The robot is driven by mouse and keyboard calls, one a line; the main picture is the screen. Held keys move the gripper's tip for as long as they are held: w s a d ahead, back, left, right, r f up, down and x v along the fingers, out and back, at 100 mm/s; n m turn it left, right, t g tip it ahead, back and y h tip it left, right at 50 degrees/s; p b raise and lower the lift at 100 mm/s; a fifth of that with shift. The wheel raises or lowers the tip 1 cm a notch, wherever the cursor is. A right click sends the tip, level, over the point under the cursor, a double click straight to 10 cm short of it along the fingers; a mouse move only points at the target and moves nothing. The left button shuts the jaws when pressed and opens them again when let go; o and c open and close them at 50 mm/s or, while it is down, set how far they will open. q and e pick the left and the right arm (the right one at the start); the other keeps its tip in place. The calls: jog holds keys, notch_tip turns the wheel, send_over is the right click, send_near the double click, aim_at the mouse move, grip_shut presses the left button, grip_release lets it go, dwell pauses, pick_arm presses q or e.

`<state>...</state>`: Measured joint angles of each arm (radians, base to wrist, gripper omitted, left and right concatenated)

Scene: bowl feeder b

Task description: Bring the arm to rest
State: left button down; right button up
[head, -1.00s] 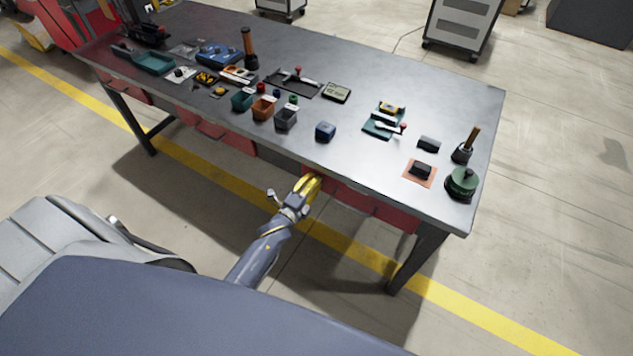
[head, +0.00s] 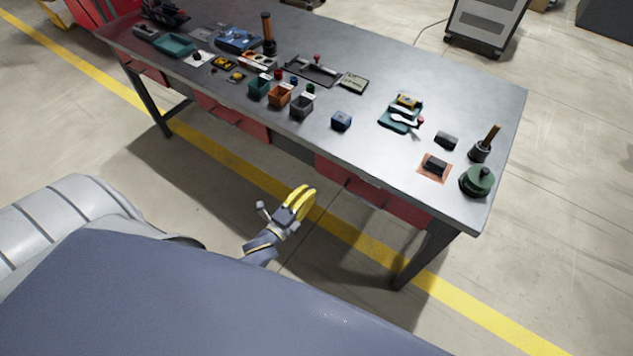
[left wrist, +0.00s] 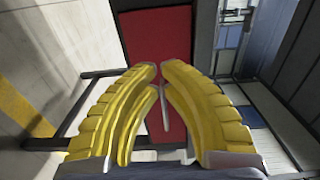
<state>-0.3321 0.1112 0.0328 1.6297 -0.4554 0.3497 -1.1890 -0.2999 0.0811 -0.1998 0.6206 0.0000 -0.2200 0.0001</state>
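My left gripper (head: 303,203) has yellow fingers and hangs in front of the workbench, below its top and clear of its front edge. In the left wrist view its two yellow fingertips (left wrist: 160,70) come together with nothing held between them, so it looks shut and empty. My left forearm shows only in part behind my own body. My right gripper is in neither view.
The workbench (head: 395,165) has red drawers (head: 345,180) under its front edge. On top are a blue block (head: 341,120), small bins (head: 279,95), a teal tray (head: 174,45) and a green round part (head: 478,181). The floor before the bench is open.

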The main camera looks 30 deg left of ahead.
pick_arm(q)
jog(key=s+f+n+g+y, duration=0.1)
jog(key=s+f+n+g, duration=0.4)
jog(key=s+f, duration=0.7)
jog(key=s+f+n+g+y, duration=0.1)
jog(key=s+f+n+g, duration=0.5)
jog(key=f, duration=1.1)
jog(key=s+f+n+g, duration=0.1)
jog(key=s+f+g, duration=0.1)
jog(key=s+f, duration=0.3)
jog(key=s+d+f+n+g, duration=0.1)
jog(key=s+f, duration=0.4)
jog(key=s, duration=0.7)
jog(key=s+f+n+g, duration=0.2)
jog(key=s+f, duration=0.3)
jog(key=s, duration=0.3)
jog(key=shift+s+d+f+g, duration=0.25)
jog(key=shift+d+g, duration=0.05)
jog(key=shift+d, duration=0.1)
